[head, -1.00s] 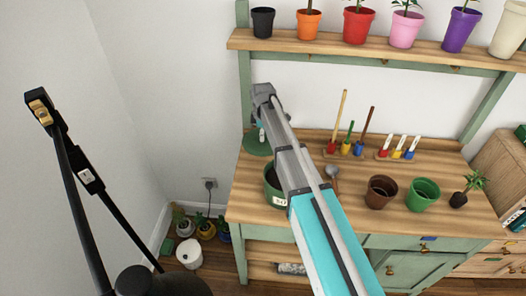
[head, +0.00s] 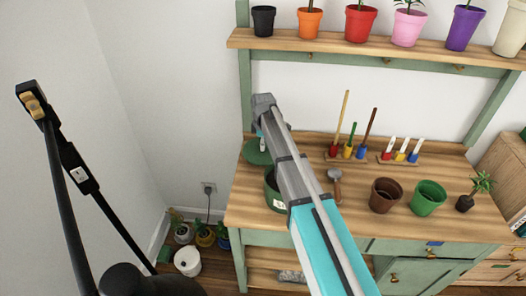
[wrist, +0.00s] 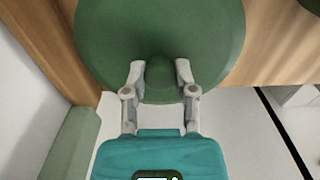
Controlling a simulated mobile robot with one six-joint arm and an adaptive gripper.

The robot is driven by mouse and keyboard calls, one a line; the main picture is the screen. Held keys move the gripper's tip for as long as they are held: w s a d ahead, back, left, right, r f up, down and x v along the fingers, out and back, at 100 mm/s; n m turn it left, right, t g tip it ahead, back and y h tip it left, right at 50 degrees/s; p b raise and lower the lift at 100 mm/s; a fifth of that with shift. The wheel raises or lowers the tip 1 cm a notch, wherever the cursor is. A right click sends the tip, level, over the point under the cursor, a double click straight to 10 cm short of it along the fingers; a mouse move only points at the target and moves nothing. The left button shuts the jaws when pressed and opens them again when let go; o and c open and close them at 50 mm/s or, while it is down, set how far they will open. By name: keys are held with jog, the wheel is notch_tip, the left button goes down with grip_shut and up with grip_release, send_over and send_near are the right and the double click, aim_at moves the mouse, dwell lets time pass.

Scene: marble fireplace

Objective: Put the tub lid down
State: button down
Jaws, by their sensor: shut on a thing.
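The tub lid (head: 257,153) is a dark green disc at the back left corner of the wooden worktop in the head view. In the wrist view the lid (wrist: 205,40) fills the top middle, with a round knob (wrist: 159,75) at its near side. My gripper (wrist: 160,70) is shut on this knob, one finger on each side. I cannot tell whether the lid touches the worktop or hangs just above it. The green tub (head: 271,186), with a white label, stands on the worktop in front of the lid, partly hidden by my arm.
The worktop (head: 330,222) also bears a trowel (head: 336,184), tools in a holder (head: 347,152), small labelled tools (head: 400,156), a brown pot (head: 385,195), a green pot (head: 428,197) and a small plant (head: 474,192). A shelf (head: 370,52) of pots runs above. The wall is close on the left.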

jog(key=shift+f+b, duration=1.25)
jog(key=shift+f, duration=0.25)
jog(key=shift+f, duration=0.2)
jog(key=shift+c, duration=2.1)
grip_release()
jog(key=shift+r, duration=0.1)
jog(key=shift+r, duration=0.15)
notch_tip(320, 180, up, 12)
jog(key=p, duration=1.2)
